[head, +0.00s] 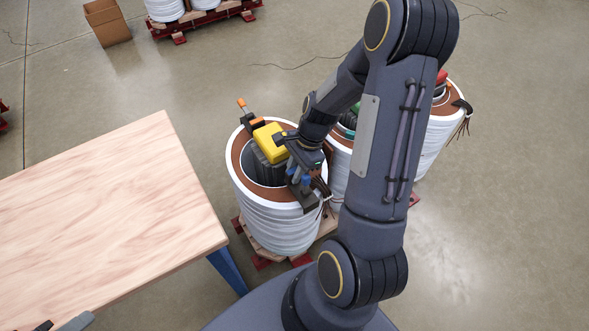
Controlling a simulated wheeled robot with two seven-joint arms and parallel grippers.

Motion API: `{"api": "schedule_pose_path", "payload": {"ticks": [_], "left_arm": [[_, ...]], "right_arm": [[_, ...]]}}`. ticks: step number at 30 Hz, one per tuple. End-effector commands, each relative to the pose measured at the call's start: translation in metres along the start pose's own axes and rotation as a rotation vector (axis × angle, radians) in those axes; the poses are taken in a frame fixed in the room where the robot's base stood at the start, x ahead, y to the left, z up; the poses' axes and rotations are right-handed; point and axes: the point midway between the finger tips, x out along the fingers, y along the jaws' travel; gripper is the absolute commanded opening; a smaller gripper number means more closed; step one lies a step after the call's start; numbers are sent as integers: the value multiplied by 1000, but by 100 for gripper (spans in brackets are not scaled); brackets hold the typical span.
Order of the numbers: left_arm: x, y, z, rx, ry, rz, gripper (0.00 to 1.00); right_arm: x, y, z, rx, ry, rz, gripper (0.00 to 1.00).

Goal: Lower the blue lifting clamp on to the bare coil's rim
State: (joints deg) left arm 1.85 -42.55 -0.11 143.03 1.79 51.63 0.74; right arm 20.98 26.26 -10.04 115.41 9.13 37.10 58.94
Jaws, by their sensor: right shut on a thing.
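My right gripper (298,163) is shut on the blue lifting clamp (305,182), whose blue and dark parts show just below the jaws. The clamp is over the right side of the nearest coil (270,225), a white-wrapped cylinder with a brown top rim. I cannot tell whether the clamp touches the rim. A yellow block (269,142) with dark parts and an orange-tipped piece is at this coil's back left, over its grey inside. My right forearm hides part of the coils behind. Grey and dark parts at the bottom left edge may be my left gripper (62,325).
A second coil (338,172) with a green part stands close behind, and a third coil (432,140) with a red part stands farther right. A wooden table (110,200) fills the left. A cardboard box (107,22) and a red pallet (208,22) are far back. Floor at right is clear.

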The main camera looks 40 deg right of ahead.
Motion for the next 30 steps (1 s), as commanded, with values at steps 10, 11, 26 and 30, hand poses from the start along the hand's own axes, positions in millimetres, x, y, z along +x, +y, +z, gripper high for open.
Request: {"api": "schedule_pose_path", "payload": {"ticks": [10, 11, 26, 30], "left_arm": [[4, -2, 2, 0, 0, 0, 36], [4, -2, 2, 0, 0, 0, 36], [1, 0, 0, 0, 0, 0, 36], [-4, 2, -2, 0, 0, 0, 36]], "right_arm": [[7, 0, -2, 0, -1, -1, 29], [7, 0, -2, 1, 0, -1, 33], [-7, -1, -2, 0, 2, -3, 45], [-32, -1, -2, 0, 2, -5, 45]]}}
